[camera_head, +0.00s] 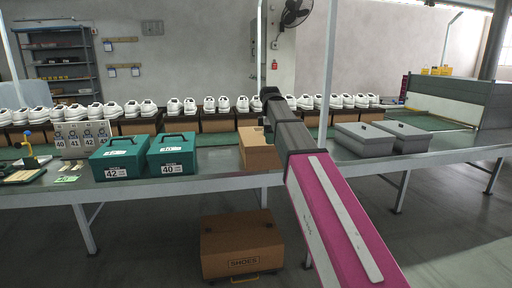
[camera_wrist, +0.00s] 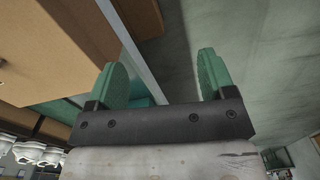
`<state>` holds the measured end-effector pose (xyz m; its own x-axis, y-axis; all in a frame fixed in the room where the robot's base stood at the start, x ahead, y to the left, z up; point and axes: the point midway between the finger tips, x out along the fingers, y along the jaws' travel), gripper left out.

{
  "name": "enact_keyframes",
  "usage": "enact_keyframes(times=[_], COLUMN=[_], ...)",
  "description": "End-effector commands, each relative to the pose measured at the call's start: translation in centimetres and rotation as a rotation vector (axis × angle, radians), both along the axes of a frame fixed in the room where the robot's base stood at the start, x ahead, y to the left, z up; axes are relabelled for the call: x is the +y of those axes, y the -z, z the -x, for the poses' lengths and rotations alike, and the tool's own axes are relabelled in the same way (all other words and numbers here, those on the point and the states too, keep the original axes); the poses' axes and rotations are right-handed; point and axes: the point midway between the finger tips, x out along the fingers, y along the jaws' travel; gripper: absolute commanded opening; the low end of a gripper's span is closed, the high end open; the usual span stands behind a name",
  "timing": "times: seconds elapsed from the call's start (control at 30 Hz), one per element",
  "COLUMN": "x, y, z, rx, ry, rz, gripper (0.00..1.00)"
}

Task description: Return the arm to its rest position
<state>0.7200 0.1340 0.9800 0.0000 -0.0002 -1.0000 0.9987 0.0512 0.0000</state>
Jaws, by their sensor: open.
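My arm, pink with a pale strip, reaches up and forward over the table (camera_head: 330,160) in the head view. Its dark end stands in front of a cardboard box (camera_head: 257,150); the fingertips cannot be made out there. In the wrist view my gripper (camera_wrist: 165,80) shows two green fingers standing well apart, with nothing between them. A brown surface (camera_wrist: 60,50) lies to the left of the fingers and grey floor (camera_wrist: 275,60) to the right.
Green boxes marked 42 (camera_head: 119,157) and 40 (camera_head: 172,154) stand left on the table; two grey boxes (camera_head: 362,138) (camera_head: 402,136) stand right. White shoes (camera_head: 210,104) line the back. A brown shoe box (camera_head: 242,245) lies under the table. A grey-green bin (camera_head: 455,100) stands far right.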

Motion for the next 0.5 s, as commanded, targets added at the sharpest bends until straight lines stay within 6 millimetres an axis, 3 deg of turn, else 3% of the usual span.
enact_keyframes(times=[0.27, 0.5], x=[-1.8, -4.4], y=[5.9, 14.4], z=[1.5, 4.4], rx=[0.002, 0.003], ry=[0.169, 0.436], rz=[0.000, 0.001], gripper=[0.76, 0.76])
